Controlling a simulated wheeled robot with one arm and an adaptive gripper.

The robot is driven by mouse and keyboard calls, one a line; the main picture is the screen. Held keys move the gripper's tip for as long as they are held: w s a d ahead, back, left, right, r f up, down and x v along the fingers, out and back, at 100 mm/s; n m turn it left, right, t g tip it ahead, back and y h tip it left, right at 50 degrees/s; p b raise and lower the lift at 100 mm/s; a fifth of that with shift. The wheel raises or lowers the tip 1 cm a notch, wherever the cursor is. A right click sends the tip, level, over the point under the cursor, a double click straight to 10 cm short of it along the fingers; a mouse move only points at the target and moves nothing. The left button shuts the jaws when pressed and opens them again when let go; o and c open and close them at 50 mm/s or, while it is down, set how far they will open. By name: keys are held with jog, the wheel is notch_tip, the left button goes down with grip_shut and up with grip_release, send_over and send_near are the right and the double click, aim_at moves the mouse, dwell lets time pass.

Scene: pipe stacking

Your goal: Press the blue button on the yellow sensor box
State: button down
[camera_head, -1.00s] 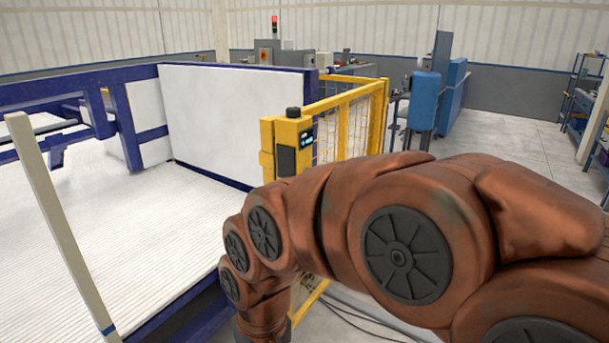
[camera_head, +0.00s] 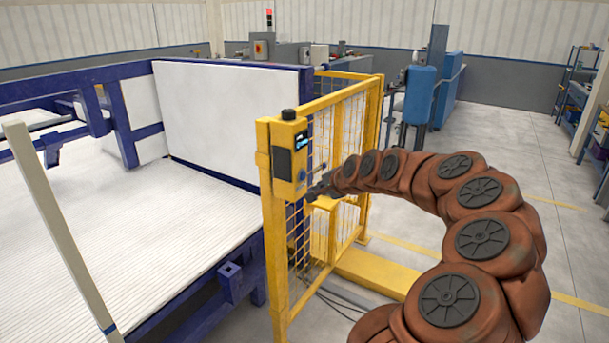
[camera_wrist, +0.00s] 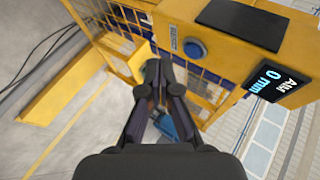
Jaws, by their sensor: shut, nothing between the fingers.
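The yellow sensor box (camera_head: 286,185) is mounted on the yellow fence post in the head view, and it fills the top of the wrist view (camera_wrist: 240,62). A dark panel and a display reading "0 mm" are to the button's right. My gripper (camera_wrist: 160,68) is shut and empty, its fingertips just below and left of the button in the picture. I see no contact with the button. In the head view my gripper (camera_head: 315,191) is small and dark beside the box's lower right.
A yellow mesh fence (camera_head: 345,130) runs behind the box, with a yellow floor beam (camera_head: 375,272) below. A blue-framed machine with a white ribbed bed (camera_head: 150,225) is to the left. Open floor lies to the right. Dark cables lie on the floor.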

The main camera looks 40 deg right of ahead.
aim_at(303, 175)
jog(key=s+d+m+h, duration=0.1)
jog(key=s+d+m, duration=0.1)
jog(key=d, duration=0.4)
jog(key=shift+d+f+h, duration=0.3)
jog(key=shift+d+f, duration=0.05)
jog(key=shift+f, duration=0.05)
jog(key=w+a+p, duration=0.2)
jog(key=w+p, duration=0.3)
jog(key=w, duration=0.3)
jog(key=shift+w+a, duration=0.25)
jog(key=shift+a, duration=0.1)
jog(key=shift+w, duration=0.15)
dwell(0.9)
jog(key=shift+w+a, duration=0.1)
jog(key=shift+w, duration=0.15)
